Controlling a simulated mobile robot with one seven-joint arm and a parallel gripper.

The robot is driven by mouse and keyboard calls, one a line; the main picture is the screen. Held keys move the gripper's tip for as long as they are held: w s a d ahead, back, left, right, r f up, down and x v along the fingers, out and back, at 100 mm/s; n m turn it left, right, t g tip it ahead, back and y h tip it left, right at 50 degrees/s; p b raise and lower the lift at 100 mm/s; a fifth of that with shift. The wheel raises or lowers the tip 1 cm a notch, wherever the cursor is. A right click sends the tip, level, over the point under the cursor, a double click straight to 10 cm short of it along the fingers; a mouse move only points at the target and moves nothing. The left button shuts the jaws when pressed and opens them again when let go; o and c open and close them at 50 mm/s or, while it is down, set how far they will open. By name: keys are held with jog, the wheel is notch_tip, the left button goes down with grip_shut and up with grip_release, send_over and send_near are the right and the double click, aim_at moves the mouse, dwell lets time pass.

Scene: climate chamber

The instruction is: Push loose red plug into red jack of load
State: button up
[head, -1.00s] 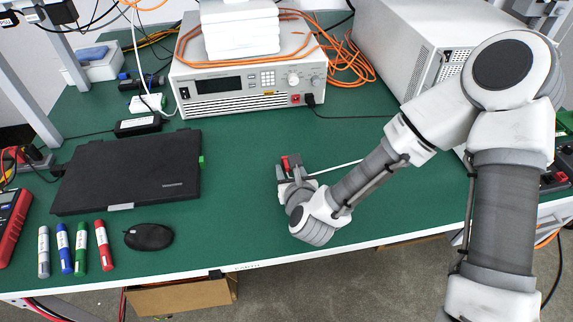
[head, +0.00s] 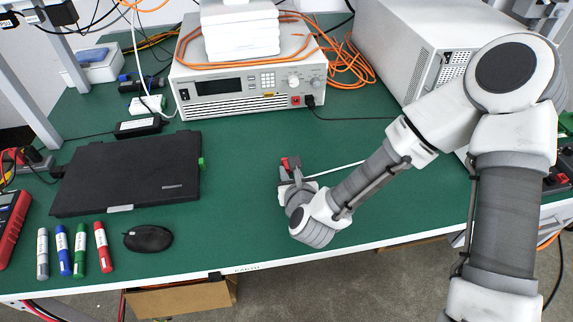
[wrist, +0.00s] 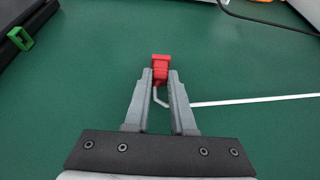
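The loose red plug (head: 290,163) is over the green bench top, in front of the load (head: 240,88). My gripper (wrist: 160,78) is shut on the red plug (wrist: 160,66), with a fingertip against each side of it. The plug points away from my gripper, and a white lead (wrist: 250,99) runs from it to the right. The red jack (head: 295,100) is on the lower right of the load's front panel, apart from the plug. A black plug (head: 310,101) with a black cable sits beside that jack.
A closed black laptop (head: 130,173), a mouse (head: 148,238) and several markers (head: 101,246) lie to the left. A large grey cabinet (head: 400,50) stands at the back right. The bench between my gripper and the load is mostly clear, with the black cable crossing at right.

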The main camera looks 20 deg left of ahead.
jog(key=shift+r, duration=0.1)
grip_shut()
jog(key=shift+r+p, duration=1.95)
jog(key=shift+r, duration=0.45)
